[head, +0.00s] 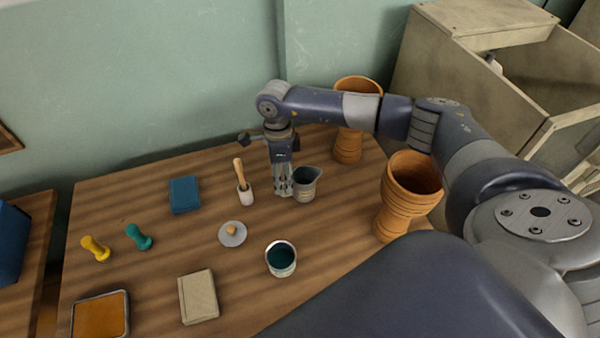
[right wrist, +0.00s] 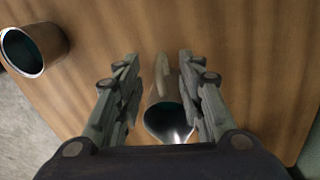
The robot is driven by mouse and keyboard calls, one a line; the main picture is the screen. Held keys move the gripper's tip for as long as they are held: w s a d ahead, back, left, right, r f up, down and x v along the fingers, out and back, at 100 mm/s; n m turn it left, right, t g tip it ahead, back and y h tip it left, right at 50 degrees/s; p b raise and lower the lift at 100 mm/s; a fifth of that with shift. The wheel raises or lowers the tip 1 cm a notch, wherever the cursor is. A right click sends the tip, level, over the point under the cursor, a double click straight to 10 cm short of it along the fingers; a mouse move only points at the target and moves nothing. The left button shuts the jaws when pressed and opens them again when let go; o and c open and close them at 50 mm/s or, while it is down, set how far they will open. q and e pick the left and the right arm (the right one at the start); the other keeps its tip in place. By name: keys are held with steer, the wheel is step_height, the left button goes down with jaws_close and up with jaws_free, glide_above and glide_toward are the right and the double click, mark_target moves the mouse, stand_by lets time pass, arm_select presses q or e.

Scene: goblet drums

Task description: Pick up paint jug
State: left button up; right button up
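The paint jug (head: 306,186) is a small grey metal jug with a spout, upright toward the back of the wooden table. My right gripper (head: 284,190) points down at the table, right beside the jug on its left. In the right wrist view, the jug (right wrist: 168,124) lies between the two spread fingers of my right gripper (right wrist: 158,62), with its pale handle between the fingertips. A gap shows on both sides of the handle, so the fingers look open and empty. My left gripper is not in view.
Goblet drums (head: 408,190) and (head: 348,145) stand right of the jug. An open paint can (head: 281,260) with dark teal paint stands in front, also in the wrist view (right wrist: 35,50).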

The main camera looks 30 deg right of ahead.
steer(key=shift+f, duration=0.75)
jaws_close()
steer(key=shift+r, duration=0.15)
